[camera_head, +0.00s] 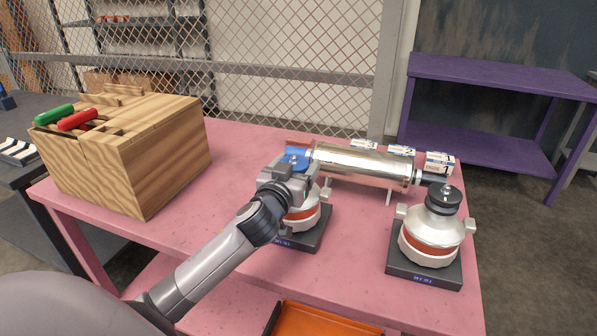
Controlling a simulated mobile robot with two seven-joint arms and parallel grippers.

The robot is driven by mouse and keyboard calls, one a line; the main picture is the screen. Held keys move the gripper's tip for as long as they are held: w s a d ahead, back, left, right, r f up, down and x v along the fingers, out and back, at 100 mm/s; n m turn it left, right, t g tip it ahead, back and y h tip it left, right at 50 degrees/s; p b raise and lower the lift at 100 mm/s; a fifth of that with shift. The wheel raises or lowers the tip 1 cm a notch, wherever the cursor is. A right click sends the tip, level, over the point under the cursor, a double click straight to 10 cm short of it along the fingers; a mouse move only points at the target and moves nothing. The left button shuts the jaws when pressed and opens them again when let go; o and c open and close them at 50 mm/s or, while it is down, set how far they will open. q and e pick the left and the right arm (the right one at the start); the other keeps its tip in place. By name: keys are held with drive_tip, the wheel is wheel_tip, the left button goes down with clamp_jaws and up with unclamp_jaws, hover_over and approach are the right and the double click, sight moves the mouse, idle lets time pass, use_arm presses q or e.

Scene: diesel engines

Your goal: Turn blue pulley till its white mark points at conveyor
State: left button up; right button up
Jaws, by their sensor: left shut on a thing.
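The blue pulley (297,154) sits on top of the middle engine unit (303,216), which has a silver body, an orange band and a dark base. My left gripper (293,170) is shut on the blue pulley from the near side. The gripper hides the pulley's near part and much of the unit's upper body. I cannot clearly make out the white mark. I cannot identify a conveyor with certainty. My right gripper is not in view.
A similar unit with a black pulley (443,196) stands at the right. A shiny metal cylinder (362,166) lies behind on the pink table (190,218). A wooden box (165,150) stands at left, an orange tray (318,320) below in front, and a purple shelf (490,75) behind right.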

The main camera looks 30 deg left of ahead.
use_arm(q)
drive_tip(key=n+g+y+b, duration=0.1)
drive_tip(key=n+y+b, duration=0.1)
drive_tip(key=y+b, duration=0.1)
drive_tip(key=n+g+y+b, duration=0.2)
drive_tip(key=y+b, duration=0.1)
drive_tip(key=b, duration=0.1)
drive_tip(key=n+g+y+b, duration=0.2)
drive_tip(key=y+b, duration=0.1)
drive_tip(key=shift+s+a+f+n+b, duration=0.2)
drive_tip(key=shift+a+f+n+b, duration=0.1)
drive_tip(key=shift+a+f+n, duration=0.1)
drive_tip(key=n+g+y+b, duration=0.2)
drive_tip(key=b, duration=0.1)
drive_tip(key=shift+s+a+r+g, duration=0.1)
drive_tip(key=shift+s+r+g, duration=0.1)
drive_tip(key=shift+g, duration=0.2)
drive_tip(key=shift+a+r+n+g+y+b, duration=0.1)
drive_tip(key=shift+r+n+g+y+b, duration=0.15)
drive_tip(key=shift+n+g+y+b, duration=0.75)
drive_tip(key=shift+s+r+h+b, duration=0.1)
drive_tip(key=shift+h+b, duration=0.2)
drive_tip(key=shift+b, duration=0.05)
drive_tip(key=o, duration=0.7)
drive_tip(key=shift+r, duration=0.1)
drive_tip(key=shift+o, duration=1.2)
